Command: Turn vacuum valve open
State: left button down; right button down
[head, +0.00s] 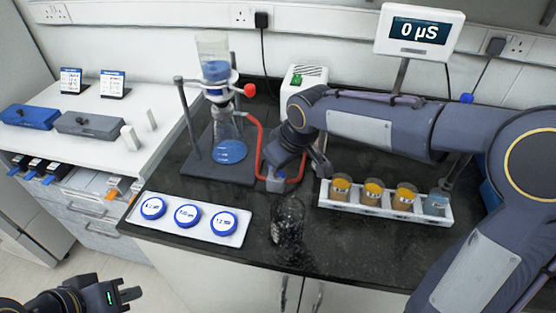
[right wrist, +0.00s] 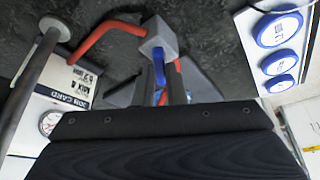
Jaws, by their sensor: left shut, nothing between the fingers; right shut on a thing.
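The vacuum valve (head: 276,184) is a small grey block on the dark bench, joined to red tubing between the filter flask and the white pump. In the right wrist view the grey valve block (right wrist: 160,38) shows at the top, with its blue handle (right wrist: 159,68) below it. My right gripper (right wrist: 161,86) has its fingers on both sides of the blue handle and is shut on it. In the head view my right arm partly covers the valve, and the handle's angle to the tubing is unclear. My left gripper (head: 130,298) is shut and empty at the lower left, away from the bench.
The filter flask (head: 229,130) stands on its stand left of the valve. The white pump (head: 299,84) has a green switch.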

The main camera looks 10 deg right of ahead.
jog(key=n+g+y+p, duration=0.1)
jog(key=n, duration=0.2)
jog(key=shift+w+d+r, duration=0.1)
jog(key=shift+w+d, duration=0.05)
jog(key=shift+w+n+g+y+p, duration=0.1)
jog(key=shift+n+g+y+p, duration=0.3)
jog(key=shift+n, duration=1.3)
jog(key=c, duration=1.5)
grip_release()
jog(key=v, duration=0.7)
jog(key=shift+d+r, duration=0.1)
jog(key=shift+r, duration=0.25)
